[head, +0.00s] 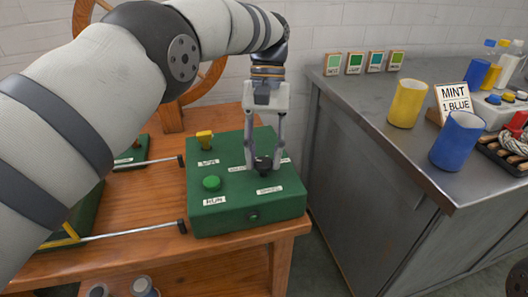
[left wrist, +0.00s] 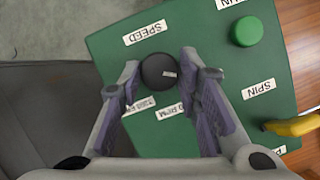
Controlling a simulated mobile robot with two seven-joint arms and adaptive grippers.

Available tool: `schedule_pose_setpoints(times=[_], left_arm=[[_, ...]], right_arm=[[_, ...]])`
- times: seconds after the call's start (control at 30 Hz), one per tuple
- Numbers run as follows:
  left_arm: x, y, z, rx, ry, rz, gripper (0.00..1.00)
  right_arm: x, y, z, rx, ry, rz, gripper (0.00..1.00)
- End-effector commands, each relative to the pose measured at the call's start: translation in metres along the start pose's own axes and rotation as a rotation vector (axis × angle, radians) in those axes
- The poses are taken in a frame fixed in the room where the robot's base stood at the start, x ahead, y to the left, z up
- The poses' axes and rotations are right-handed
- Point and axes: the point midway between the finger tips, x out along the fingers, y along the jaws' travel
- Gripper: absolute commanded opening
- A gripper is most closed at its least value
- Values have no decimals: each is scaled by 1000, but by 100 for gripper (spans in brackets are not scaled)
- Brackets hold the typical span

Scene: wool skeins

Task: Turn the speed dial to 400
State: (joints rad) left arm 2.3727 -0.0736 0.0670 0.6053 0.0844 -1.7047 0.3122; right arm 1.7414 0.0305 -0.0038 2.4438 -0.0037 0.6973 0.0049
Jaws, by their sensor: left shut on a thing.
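The green control box (head: 225,221) sits on the wooden table. Its black speed dial (head: 264,171) is near the right side, beside the SPEED label (head: 269,190). My left gripper (head: 264,161) points down from above and is shut on the dial. In the left wrist view the round dial (left wrist: 157,70) lies between the two fingertips, with a small pale mark on its right part. Two RPM labels (left wrist: 139,106) are partly hidden by the fingers, so I cannot read the dial's setting surely.
A green RUN button (head: 212,183) and a yellow SPIN lever (head: 205,138) are on the same box. Metal rods (head: 135,231) run to its left. A steel counter (head: 380,140) at the right holds yellow and blue cups.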

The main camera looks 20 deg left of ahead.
Motion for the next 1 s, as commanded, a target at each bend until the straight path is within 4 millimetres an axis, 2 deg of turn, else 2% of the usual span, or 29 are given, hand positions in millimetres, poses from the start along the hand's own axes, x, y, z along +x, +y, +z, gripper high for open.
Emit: schedule_pose_setpoints(times=[0.17, 0.2, 0.27, 0.77, 0.87, 1.0], left_arm=[[2, 0, 0, 0, -4, -1, 3], [2, 0, 0, 0, -4, -1, 38], [2, 0, 0, 0, -4, -1, 50], [2, 1, -1, 34, -1, -16, 50], [5, 2, -2, 173, -3, -75, 50], [1, 5, 2, 504, -2, -213, 50]], right_arm=[[0, 0, 0, 0, -1, 0, 0], [0, 0, 0, 0, -1, 0, 0], [0, 0, 0, 0, -1, 0, 0], [3, 0, 0, 0, -5, 0, 0], [10, 0, 2, 0, -19, 1, 0], [11, 0, 2, 0, -21, 1, 0]])
